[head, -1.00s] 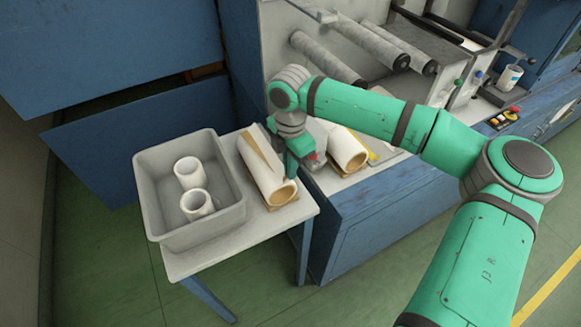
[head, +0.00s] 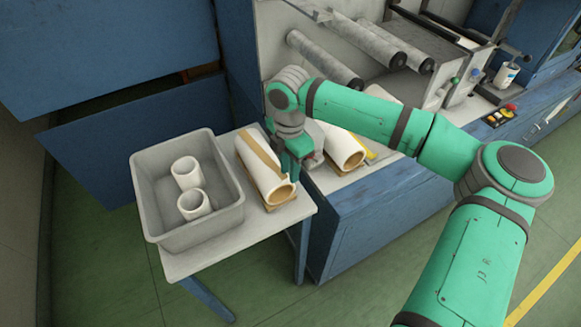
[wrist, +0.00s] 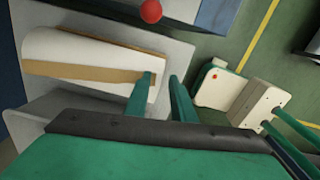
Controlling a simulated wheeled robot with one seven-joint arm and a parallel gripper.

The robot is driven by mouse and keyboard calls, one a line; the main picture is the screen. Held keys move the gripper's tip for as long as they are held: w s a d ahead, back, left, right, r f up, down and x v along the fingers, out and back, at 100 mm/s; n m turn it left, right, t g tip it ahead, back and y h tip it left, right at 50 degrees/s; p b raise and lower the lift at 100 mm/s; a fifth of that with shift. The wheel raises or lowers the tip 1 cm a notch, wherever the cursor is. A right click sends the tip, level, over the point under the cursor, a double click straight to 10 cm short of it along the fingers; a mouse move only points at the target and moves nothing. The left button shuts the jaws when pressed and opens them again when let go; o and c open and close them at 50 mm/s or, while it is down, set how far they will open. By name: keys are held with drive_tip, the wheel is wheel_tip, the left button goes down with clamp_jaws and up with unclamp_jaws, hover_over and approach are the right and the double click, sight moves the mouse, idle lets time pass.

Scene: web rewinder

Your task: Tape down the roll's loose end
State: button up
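The white roll (head: 259,171) lies on a brown cradle (head: 281,205) on the small table, its open end toward the front. A brown tape strip (head: 262,158) runs lengthwise along its top. In the wrist view the roll (wrist: 85,48) is at the left, with the strip (wrist: 90,71) reaching almost to its right end. My gripper (wrist: 163,78) has two green fingers standing apart with nothing seen between them. One fingertip overlaps the strip's end in the picture; I cannot tell whether it touches. In the head view my gripper (head: 294,160) is at the roll's right side.
A grey bin (head: 229,216) with two white cores (head: 188,172) stands left of the roll on the table (head: 183,263). A second white roll (head: 342,147) lies on the machine bench at the right. A red knob (wrist: 151,11) shows in the wrist view.

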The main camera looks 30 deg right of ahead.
drive_tip(key=shift+w+a, duration=0.1)
drive_tip(key=shift+a, duration=0.25)
drive_tip(key=shift+d+r, duration=0.15)
drive_tip(key=shift+r, duration=0.25)
wheel_tip(320, 180, up, 10)
idle(0.5)
drive_tip(key=shift+w, duration=0.1)
